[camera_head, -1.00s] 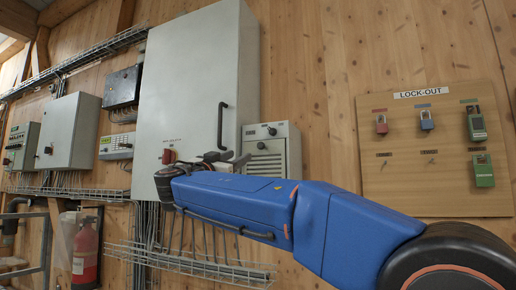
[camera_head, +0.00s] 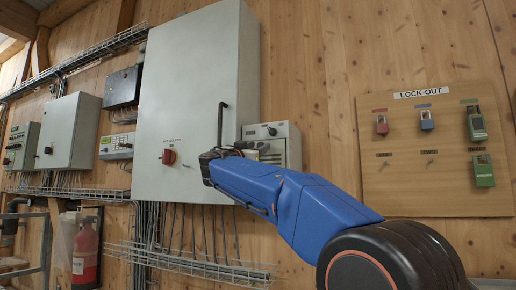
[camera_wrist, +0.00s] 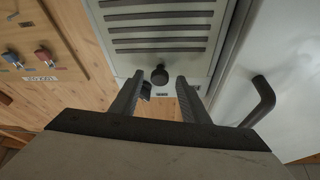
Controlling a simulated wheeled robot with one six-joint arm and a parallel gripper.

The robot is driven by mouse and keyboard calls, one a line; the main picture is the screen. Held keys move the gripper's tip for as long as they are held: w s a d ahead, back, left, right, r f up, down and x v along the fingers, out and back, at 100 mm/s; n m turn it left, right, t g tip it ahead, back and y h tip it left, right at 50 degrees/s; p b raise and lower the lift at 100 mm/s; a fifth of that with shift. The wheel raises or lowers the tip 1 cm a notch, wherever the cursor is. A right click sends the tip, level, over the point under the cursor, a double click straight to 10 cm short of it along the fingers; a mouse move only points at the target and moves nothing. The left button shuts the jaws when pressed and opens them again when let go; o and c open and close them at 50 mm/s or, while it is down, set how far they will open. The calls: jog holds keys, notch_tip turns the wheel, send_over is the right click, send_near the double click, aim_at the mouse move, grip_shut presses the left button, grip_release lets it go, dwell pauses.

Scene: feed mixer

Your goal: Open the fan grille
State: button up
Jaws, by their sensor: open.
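The fan grille (camera_head: 272,152) is a louvred panel on a small grey box, right of the tall grey cabinet. My arm covers part of it in the head view. The wrist view shows its slats (camera_wrist: 160,32) and a dark round knob (camera_wrist: 160,74) close to them. My gripper (camera_wrist: 159,80) is open, its two fingers pointing at the grille with the knob between their tips in the picture. I cannot tell whether a finger touches it. A second dark knob on the box (camera_head: 272,131) is partly behind the left finger in the wrist view.
The tall cabinet (camera_head: 190,90) has a black bar handle (camera_head: 221,124), close beside my gripper, and a red switch (camera_head: 169,157). A lock-out board (camera_head: 435,150) with padlocks hangs at right. A wire tray (camera_head: 190,262) runs below. Bare wooden wall lies between box and board.

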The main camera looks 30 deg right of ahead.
jog(key=shift+w+d+r, duration=0.15)
jog(key=shift+d+r, duration=0.05)
jog(key=shift+d, duration=0.1)
jog(key=shift+c, duration=0.7)
grip_shut()
jog(key=shift+a+f, duration=0.1)
